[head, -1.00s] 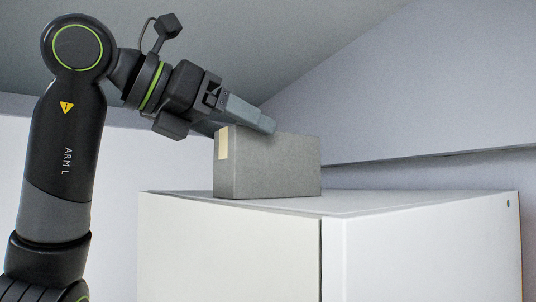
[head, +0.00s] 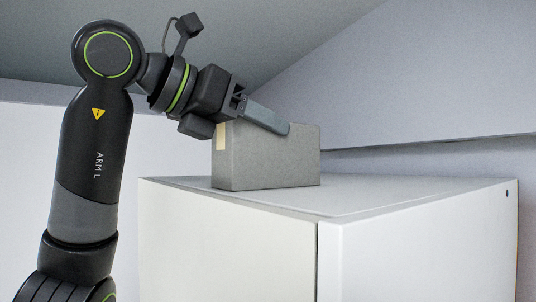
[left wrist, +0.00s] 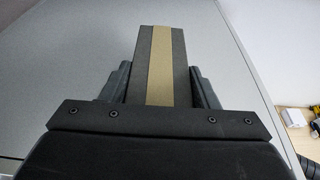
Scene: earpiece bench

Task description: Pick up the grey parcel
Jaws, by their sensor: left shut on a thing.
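The grey parcel (head: 265,165) is a box that stands upright on the white cabinet top. A tan tape strip shows at its upper left. My left gripper (head: 283,128) reaches over it from the left, slanting down. One finger lies along the parcel's near side; the other is hidden behind it. In the left wrist view the parcel (left wrist: 134,65) sits between the two fingers, with the tape running along its middle. The left gripper is shut on it. I see no clear gap under the parcel. My right gripper is out of view.
The white cabinet (head: 420,200) has free top to the right of the parcel. A sloped ceiling and wall stand behind.

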